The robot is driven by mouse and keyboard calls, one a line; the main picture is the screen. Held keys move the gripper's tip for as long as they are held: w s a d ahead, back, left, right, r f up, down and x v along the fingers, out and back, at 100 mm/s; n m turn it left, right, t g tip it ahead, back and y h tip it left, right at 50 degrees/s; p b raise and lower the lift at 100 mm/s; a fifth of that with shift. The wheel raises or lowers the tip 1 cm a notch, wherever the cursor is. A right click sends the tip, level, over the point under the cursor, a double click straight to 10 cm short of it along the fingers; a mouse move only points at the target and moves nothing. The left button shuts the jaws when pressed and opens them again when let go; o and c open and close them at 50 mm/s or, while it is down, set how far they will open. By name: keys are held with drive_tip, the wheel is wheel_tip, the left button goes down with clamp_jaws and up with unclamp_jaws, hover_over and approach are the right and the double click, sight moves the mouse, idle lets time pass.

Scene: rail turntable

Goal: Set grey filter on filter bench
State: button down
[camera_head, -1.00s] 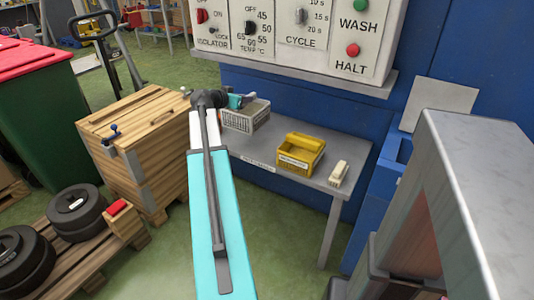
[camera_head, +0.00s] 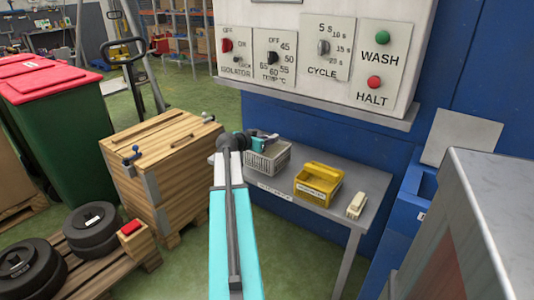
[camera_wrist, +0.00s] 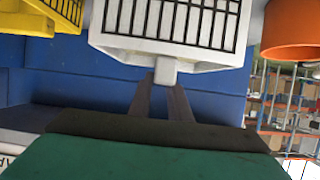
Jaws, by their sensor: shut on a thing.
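My gripper (camera_head: 262,138) is shut on the grey filter (camera_head: 268,160), a pale basket-like box with slotted sides. In the wrist view the grey filter (camera_wrist: 170,25) shows its dark grid, and the fingers (camera_wrist: 165,98) meet at its small tab. The filter is at the left end of the filter bench (camera_head: 345,208), a grey table with a white label on its front edge. I cannot tell whether its underside touches the top. A yellow filter (camera_head: 318,184) stands on the bench to its right.
A cream-coloured object (camera_head: 357,205) lies at the bench's right end. A white control panel (camera_head: 320,50) overhangs behind the bench. A wooden crate (camera_head: 160,170) stands close on the left, and a blue container (camera_head: 408,235) on the right. An orange cylinder (camera_wrist: 290,30) shows in the wrist view.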

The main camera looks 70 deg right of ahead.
sight(249, 152)
drive_tip(key=shift+f, duration=0.4)
drive_tip(key=shift+f, duration=0.1)
drive_tip(key=shift+f, duration=1.75)
drive_tip(key=shift+f+b, duration=0.15)
drive_tip(key=shift+b, duration=0.2)
drive_tip(key=c, duration=1.6)
unclamp_jaws()
drive_tip(key=shift+c, duration=0.2)
drive_tip(key=shift+v, duration=6.05)
